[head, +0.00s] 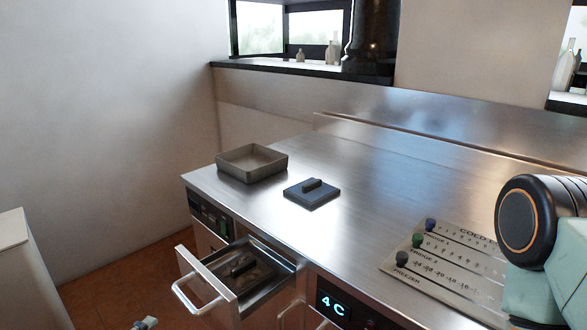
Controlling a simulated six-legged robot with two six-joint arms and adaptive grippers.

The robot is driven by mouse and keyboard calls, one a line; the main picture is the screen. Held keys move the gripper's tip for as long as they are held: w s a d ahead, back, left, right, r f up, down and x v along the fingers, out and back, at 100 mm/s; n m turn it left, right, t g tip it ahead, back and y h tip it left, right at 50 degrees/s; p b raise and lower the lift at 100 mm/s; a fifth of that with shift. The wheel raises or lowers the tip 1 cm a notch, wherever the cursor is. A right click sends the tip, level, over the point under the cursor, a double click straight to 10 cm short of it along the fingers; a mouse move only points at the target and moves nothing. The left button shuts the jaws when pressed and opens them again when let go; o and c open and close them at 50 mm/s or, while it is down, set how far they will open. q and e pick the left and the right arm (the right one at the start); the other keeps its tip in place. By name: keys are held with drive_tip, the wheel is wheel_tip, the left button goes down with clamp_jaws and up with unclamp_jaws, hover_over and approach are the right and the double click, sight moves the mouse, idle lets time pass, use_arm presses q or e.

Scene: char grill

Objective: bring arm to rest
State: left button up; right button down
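My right arm shows at the right edge as a pale teal link with a dark round joint ringed in orange; its gripper is out of view. A small pale teal and grey part (145,323), which looks like the tip of my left gripper, just enters at the bottom edge, left of the open drawer. Too little of it shows to tell open from shut.
An open drawer (207,294) with a dark item inside juts from the steel counter (300,235). On top are a square metal pan (250,174), a dark handled press (312,192) and a fridge-temperature board (455,262) with knobs. The counter's middle is clear.

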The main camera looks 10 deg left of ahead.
use_arm(q)
drive_tip(key=s+d+f+n+g+y, duration=0.1)
drive_tip(key=s+d+f+n+g, duration=0.15)
drive_tip(key=f+n, duration=0.4)
drive_tip(key=s+d+f+n+g, duration=0.1)
drive_tip(key=s+f+n+g, duration=0.3)
drive_tip(key=n, duration=0.5)
drive_tip(key=s+d+f+n+g+y, duration=0.1)
drive_tip(key=s+g, duration=0.3)
drive_tip(key=s, duration=0.4)
drive_tip(key=s+d+f+n+g+y+b, duration=0.1)
drive_tip(key=s+d+f+n+g+y, duration=0.1)
drive_tip(key=s, duration=0.7)
drive_tip(key=d+f+n+g, duration=0.1)
drive_tip(key=d+n+g, duration=0.1)
drive_tip(key=shift+d, duration=0.3)
